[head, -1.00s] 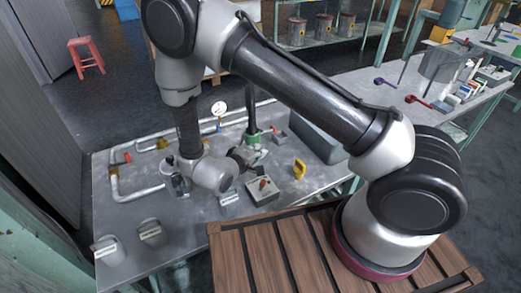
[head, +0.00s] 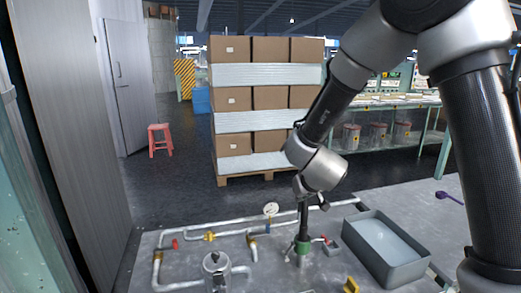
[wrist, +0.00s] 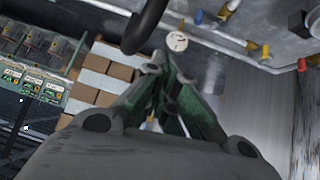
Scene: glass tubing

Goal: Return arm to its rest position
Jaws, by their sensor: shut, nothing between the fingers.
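My gripper (wrist: 162,72) shows in the wrist view with its two green fingers together and nothing between them. In the head view my arm comes down from the top right, and its wrist end is above the back of the workbench (head: 200,275), near the dark post with a green base (head: 303,247). The fingers cannot be made out clearly there. The wrist view looks past the fingers to stacked boxes, a round gauge and pipework.
Pipework with a white gauge (head: 270,209) and a red valve handle (head: 174,244) lies on the bench. A grey open bin (head: 425,262) sits at right. Beyond are a pallet of boxes (head: 232,98), a red stool (head: 160,140) and open floor.

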